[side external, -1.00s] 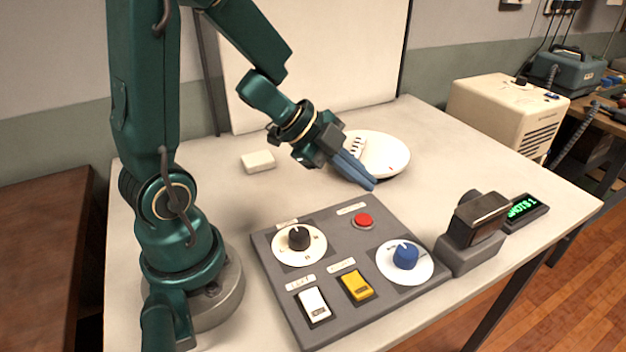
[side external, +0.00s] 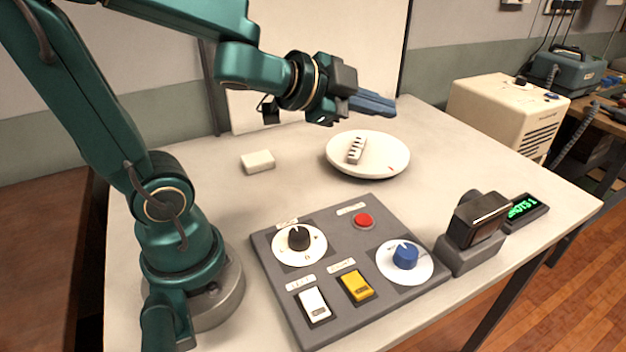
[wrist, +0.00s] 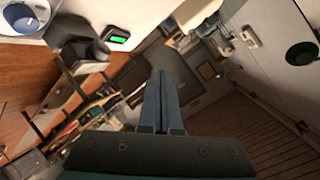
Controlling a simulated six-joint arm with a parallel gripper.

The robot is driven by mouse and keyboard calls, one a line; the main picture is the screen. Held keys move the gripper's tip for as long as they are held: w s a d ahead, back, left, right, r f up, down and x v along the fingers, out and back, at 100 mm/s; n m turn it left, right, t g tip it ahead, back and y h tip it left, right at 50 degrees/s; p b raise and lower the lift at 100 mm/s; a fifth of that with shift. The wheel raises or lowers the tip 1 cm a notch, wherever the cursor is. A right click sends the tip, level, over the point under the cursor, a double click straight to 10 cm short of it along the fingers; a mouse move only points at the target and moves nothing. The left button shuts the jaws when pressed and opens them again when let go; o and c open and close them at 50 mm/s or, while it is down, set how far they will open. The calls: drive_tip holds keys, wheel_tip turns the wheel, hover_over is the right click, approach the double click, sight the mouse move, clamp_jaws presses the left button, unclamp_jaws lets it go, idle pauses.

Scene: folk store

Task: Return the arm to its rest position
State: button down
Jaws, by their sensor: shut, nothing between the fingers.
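My gripper (side external: 378,103) is raised above the table, over the back of the round white dish (side external: 372,172), and points to the right, roughly level. Its blue fingers are together with nothing between them. In the wrist view the closed fingers (wrist: 162,100) point out across the room. My green arm is drawn back and up on the left, clear of the table things. A grey control panel (side external: 360,218) lies in front, with a black knob (side external: 298,238), a blue knob (side external: 405,255), a red button (side external: 363,221), a white switch (side external: 313,303) and a yellow switch (side external: 356,286).
A small striped block (side external: 356,150) sits on the white dish. A white block (side external: 258,162) lies at the back left. A dark device (side external: 474,230) and a green-lit display (side external: 523,208) stand at right. A white board (side external: 290,75) stands behind. The air around my gripper is clear.

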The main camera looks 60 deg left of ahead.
drive_tip(key=s+d+f+n+g, duration=0.2)
drive_tip(key=s+n+g, duration=0.2)
drive_tip(key=s, duration=0.3)
drive_tip(key=s+d+f+n+g, duration=0.2)
drive_tip(key=s+n, duration=0.3)
drive_tip(key=s, duration=0.3)
drive_tip(key=shift+d+f+g, duration=0.2)
drive_tip(key=shift+f+g, duration=0.55)
drive_tip(key=shift+g, duration=0.15)
